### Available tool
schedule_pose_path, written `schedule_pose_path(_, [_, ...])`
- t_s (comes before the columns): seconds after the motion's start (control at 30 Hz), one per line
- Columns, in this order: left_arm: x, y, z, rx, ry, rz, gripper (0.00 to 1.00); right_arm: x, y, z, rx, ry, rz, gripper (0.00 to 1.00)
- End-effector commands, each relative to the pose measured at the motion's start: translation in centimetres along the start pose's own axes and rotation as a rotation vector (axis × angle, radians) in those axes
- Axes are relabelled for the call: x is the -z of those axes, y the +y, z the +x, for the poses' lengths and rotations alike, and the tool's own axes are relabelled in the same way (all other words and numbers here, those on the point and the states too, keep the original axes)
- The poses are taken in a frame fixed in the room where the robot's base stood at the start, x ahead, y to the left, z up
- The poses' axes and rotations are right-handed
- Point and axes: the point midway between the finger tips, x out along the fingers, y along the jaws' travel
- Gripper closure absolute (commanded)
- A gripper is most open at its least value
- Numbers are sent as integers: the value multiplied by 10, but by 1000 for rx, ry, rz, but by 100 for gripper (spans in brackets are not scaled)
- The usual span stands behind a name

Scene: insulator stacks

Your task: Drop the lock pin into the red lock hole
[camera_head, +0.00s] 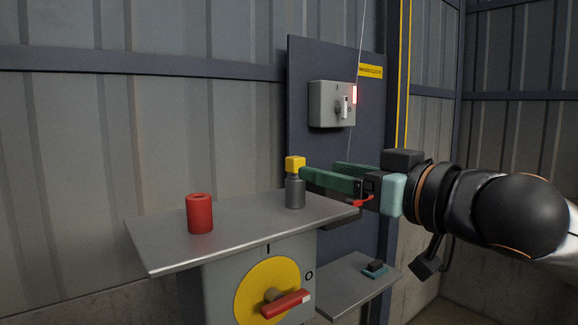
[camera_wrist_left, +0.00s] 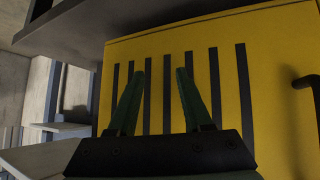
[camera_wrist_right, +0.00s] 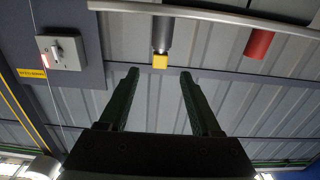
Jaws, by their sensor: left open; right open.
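The lock pin, a grey cylinder with a yellow square head (camera_head: 295,183), stands upright on the metal shelf (camera_head: 165,250). The red lock hole is a red upright cylinder with an opening in its top (camera_head: 200,214), left of the pin on the same shelf. My right gripper (camera_head: 319,169) is open and empty beside the pin's right side. In the right wrist view, upside down, the pin (camera_wrist_right: 161,42) lies ahead of and between the open fingertips (camera_wrist_right: 159,74); contact cannot be told. My left gripper (camera_wrist_left: 161,74) is open and empty before a yellow black-striped panel (camera_wrist_left: 230,80).
A yellow dial with a red handle (camera_head: 287,304) is below the shelf. A lower side shelf (camera_head: 345,290) holds a small dark block (camera_head: 375,266). A grey switch box (camera_head: 330,104) with a red light hangs on the dark panel behind. The shelf between pin and red cylinder is clear.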

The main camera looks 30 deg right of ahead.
Motion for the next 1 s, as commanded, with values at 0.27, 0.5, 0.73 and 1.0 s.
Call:
schedule_pose_path(0.27, [20, 5, -24, -2, -12, -4, 50, 7, -1, 33, 7, -5, 3, 35])
schedule_pose_path(0.5, [28, -3, -31, 20, 1, -4, 50, 4, 0, 56, 4, 0, 3, 35])
schedule_pose_path(0.73, [28, -10, -35, 38, 3, -11, 50, 2, 0, 66, 3, -2, 2, 35])
schedule_pose_path(1.0, [30, -13, -49, 51, 0, -18, 50, 6, 0, 100, 4, 0, 3, 35])
